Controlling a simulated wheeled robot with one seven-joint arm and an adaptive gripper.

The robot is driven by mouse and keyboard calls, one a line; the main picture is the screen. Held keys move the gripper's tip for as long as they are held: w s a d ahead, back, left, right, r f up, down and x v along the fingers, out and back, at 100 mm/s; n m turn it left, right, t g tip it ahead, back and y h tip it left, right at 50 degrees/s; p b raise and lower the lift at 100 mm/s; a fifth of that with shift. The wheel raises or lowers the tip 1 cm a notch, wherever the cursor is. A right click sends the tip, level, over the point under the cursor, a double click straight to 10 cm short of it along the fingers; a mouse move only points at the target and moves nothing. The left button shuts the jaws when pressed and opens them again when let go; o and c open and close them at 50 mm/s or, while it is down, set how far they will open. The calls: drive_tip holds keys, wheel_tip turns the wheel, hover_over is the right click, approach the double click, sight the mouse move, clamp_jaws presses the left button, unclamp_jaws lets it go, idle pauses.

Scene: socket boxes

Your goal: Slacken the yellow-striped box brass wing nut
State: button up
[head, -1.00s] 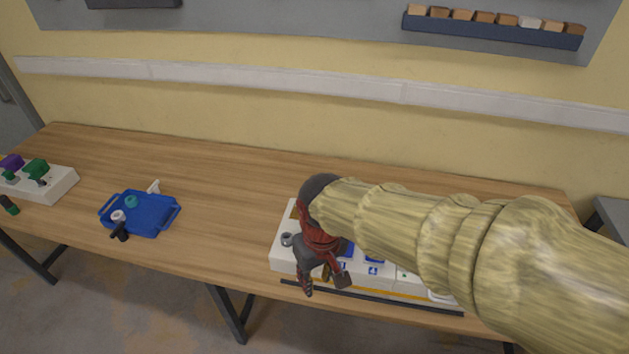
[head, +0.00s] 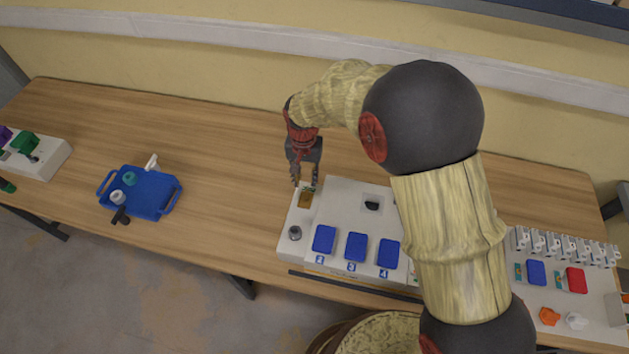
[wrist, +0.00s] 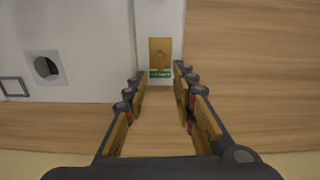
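The box with the yellow stripe along its front is white (head: 337,205) and stands on the table in front of me. A brass-coloured piece (head: 305,199) lies at its back left corner; it also shows in the wrist view (wrist: 160,53) as a plate with a small raised part, perhaps the wing nut. A green label (wrist: 160,74) is beside it. My gripper (head: 305,183) is open and empty at that corner, fingers pointing down. In the wrist view, the gripper (wrist: 159,76) has the brass piece ahead, between its finger lines but beyond the tips.
The box carries a grey round knob (head: 295,233), several blue covers (head: 356,247) and a dark round hole (head: 372,205). A blue tray (head: 150,193) stands left. Another white box (head: 557,295) with switches is at right. The table behind my gripper is clear.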

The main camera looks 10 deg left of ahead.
sight(306, 192)
drive_tip(key=shift+s+f, duration=0.1)
drive_tip(key=shift+f, duration=0.1)
wheel_tip(306, 192, down, 7)
drive_tip(key=shift+f, duration=0.15)
drive_tip(key=c, duration=0.3)
drive_tip(key=c, duration=0.4)
clamp_jaws()
